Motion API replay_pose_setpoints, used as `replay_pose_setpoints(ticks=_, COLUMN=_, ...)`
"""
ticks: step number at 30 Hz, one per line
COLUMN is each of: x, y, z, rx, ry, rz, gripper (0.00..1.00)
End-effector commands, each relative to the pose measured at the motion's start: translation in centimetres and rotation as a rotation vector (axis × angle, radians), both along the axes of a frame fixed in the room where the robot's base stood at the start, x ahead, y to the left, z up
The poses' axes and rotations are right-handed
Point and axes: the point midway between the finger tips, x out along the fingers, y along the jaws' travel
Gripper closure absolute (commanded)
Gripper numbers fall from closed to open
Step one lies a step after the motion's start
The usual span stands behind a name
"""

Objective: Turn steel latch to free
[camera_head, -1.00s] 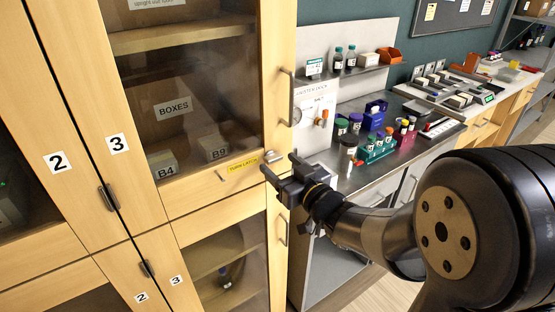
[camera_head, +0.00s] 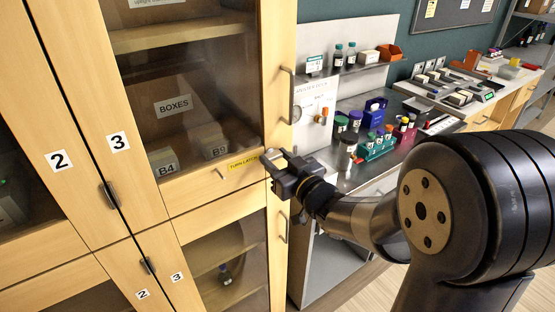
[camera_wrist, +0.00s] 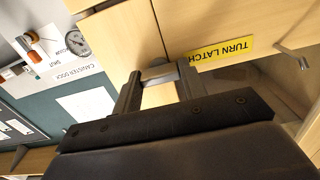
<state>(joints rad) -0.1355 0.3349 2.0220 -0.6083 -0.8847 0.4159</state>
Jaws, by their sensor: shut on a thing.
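The steel latch (camera_head: 271,155) is a small silvery piece on the wooden frame of the cabinet, just right of the yellow "TURN LATCH" label (camera_head: 244,163). In the wrist view the latch (camera_wrist: 159,74) lies crosswise between the two finger ends, and the label (camera_wrist: 221,50) is to its right. My gripper (camera_head: 279,163) is at the latch, shut on it; it also shows in the wrist view (camera_wrist: 158,84). The fingers and gripper body hide part of the latch in the head view.
The glass-fronted cabinet door (camera_head: 190,90) holds boxes, with a bar handle (camera_head: 291,95) on the frame above my gripper. Right of it is a steel bench with a teal rack (camera_head: 377,146) and bottles. A gauge panel (camera_wrist: 55,40) shows in the wrist view.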

Motion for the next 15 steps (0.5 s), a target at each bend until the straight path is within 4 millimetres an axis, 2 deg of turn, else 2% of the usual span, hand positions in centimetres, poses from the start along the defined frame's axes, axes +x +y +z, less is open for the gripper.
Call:
replay_pose_setpoints(ticks=3, x=-0.01, y=0.00, z=0.00, rx=0.000, ry=0.000, rz=0.000, gripper=0.83)
replay_pose_setpoints(ticks=15, x=-0.01, y=0.01, z=-0.35, rx=-0.075, ry=-0.053, rz=0.001, gripper=0.83)
